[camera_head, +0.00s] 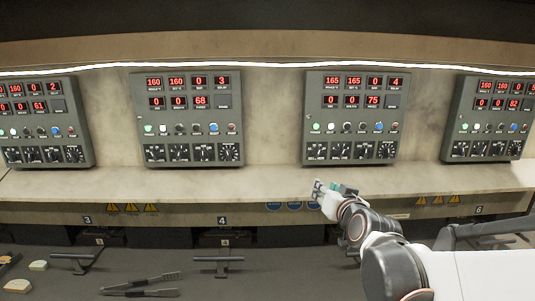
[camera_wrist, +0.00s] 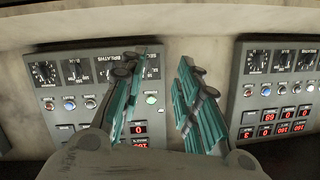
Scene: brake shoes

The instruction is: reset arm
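My gripper (camera_head: 333,190) is raised in front of the edge of the beige ledge, below the third control panel from the left in the head view. In the wrist view my gripper (camera_wrist: 160,58) shows two teal-padded fingers spread apart with a clear gap between them. Nothing is held between them. The wrist view is turned over, and the fingers point toward the wall with the panels. My arm reaches in from the lower right of the head view.
Grey control panels with red displays line the wall, including one (camera_head: 187,118) left of my gripper and one (camera_head: 350,117) above it. The beige ledge (camera_head: 200,182) runs below them. Black tongs (camera_head: 142,286), handles (camera_head: 219,262) and tan pieces (camera_head: 38,266) are on the dark lower surface.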

